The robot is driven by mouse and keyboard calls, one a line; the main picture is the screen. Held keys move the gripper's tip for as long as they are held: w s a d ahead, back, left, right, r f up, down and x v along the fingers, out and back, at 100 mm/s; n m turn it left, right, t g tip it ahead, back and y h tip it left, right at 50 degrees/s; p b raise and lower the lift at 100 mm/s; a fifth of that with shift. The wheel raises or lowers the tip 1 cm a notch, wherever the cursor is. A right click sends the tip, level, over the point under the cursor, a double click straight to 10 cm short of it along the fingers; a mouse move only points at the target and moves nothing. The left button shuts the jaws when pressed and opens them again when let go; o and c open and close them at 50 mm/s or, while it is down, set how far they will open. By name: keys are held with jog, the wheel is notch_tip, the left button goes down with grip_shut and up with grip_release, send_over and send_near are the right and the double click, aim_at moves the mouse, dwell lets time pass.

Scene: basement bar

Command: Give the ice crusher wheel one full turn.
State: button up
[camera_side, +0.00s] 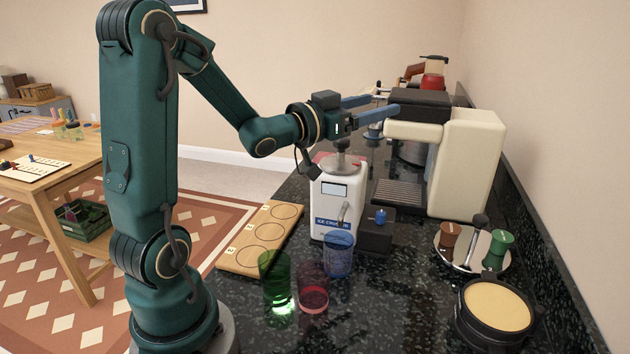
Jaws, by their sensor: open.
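The ice crusher (326,208) is a white upright box with a blue label, standing on the black speckled counter. A round grey metal piece (345,165) with a short stem sits on its top; I cannot tell whether this is the wheel.
A cream coffee machine (470,165) stands close right of the crusher. A dark box with a blue knob (380,216) is beside it. Green (276,280), red (313,287) and blue (339,254) glasses stand in front. A wooden board (262,236) lies left; a round tray (461,262) right.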

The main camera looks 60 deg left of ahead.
jog(key=s+d+r+n+t, duration=0.1)
jog(key=s+d+r, duration=0.1)
jog(key=d+r, duration=0.4)
jog(key=s+d+r+n+t+h, duration=0.1)
jog(key=s+d+r, duration=0.2)
jog(key=r, duration=1)
jog(key=shift+s+d, duration=0.3)
jog(key=shift+d, duration=1.4)
jog(key=shift+h, duration=0.4)
jog(key=m+g+h, duration=0.1)
jog(key=m+g, duration=0.1)
jog(key=m, duration=0.3)
send_over(355, 160)
jog(key=d, duration=0.1)
notch_tip(355, 160, down, 20)
jog(key=s+f+h, duration=0.1)
jog(key=f, duration=0.1)
jog(key=s+a+f+h, duration=0.1)
jog(key=s+f, duration=0.1)
jog(key=s+a+f+h, duration=0.1)
jog(key=s+f, duration=0.1)
jog(key=shift+f+g, duration=0.2)
jog(key=shift+g, duration=0.2)
jog(key=shift+x, duration=2.5)
